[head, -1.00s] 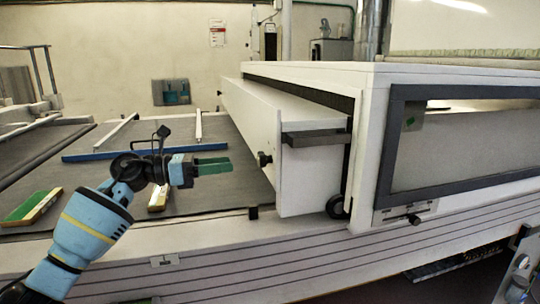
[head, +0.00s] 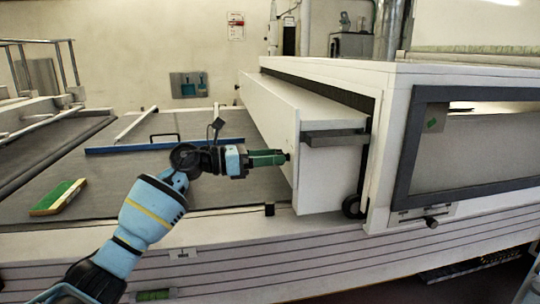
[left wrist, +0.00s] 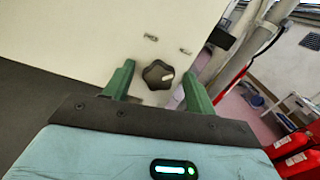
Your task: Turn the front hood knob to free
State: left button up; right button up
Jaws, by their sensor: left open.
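A black lobed knob (left wrist: 157,73) with a white pointer mark sits on the white hood panel (left wrist: 100,35). In the left wrist view the pointer faces right, and two small labels, too small to read, lie above the knob. My left gripper (left wrist: 158,70) is open, with one green finger on each side of the knob; I cannot tell whether either touches it. In the head view my left gripper (head: 284,157) reaches the left face of the white hood (head: 335,175), and its fingers mostly hide the knob. My right gripper is not in view.
A grey conveyor bed (head: 110,190) lies left of the hood, with a blue bar (head: 130,147) across it and a green-yellow block (head: 58,198). A grey bracket (head: 335,137) juts from the hood end. Another dark knob (head: 432,222) sits on the frame at the right.

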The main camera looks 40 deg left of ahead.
pick_arm(q)
jog(key=shift+w+d, duration=0.1)
jog(key=c, duration=1)
jog(key=shift+w+a+f+n+p, duration=0.1)
jog(key=shift+n+p, duration=3.25)
jog(key=shift+n, duration=1.1)
jog(key=shift+w+a+f+n+p, duration=0.1)
jog(key=shift+n+p, duration=3.2)
jog(key=shift+n, duration=1.15)
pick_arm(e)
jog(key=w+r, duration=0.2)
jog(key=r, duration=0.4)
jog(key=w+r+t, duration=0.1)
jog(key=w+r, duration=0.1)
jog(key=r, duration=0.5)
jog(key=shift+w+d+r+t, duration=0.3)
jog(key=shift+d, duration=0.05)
pick_arm(q)
jog(key=shift+f, duration=0.1)
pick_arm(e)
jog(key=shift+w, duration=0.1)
pick_arm(q)
jog(key=o, duration=1)
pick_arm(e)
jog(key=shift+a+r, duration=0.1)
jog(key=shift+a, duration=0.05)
pick_arm(q)
jog(key=shift+s, duration=0.1)
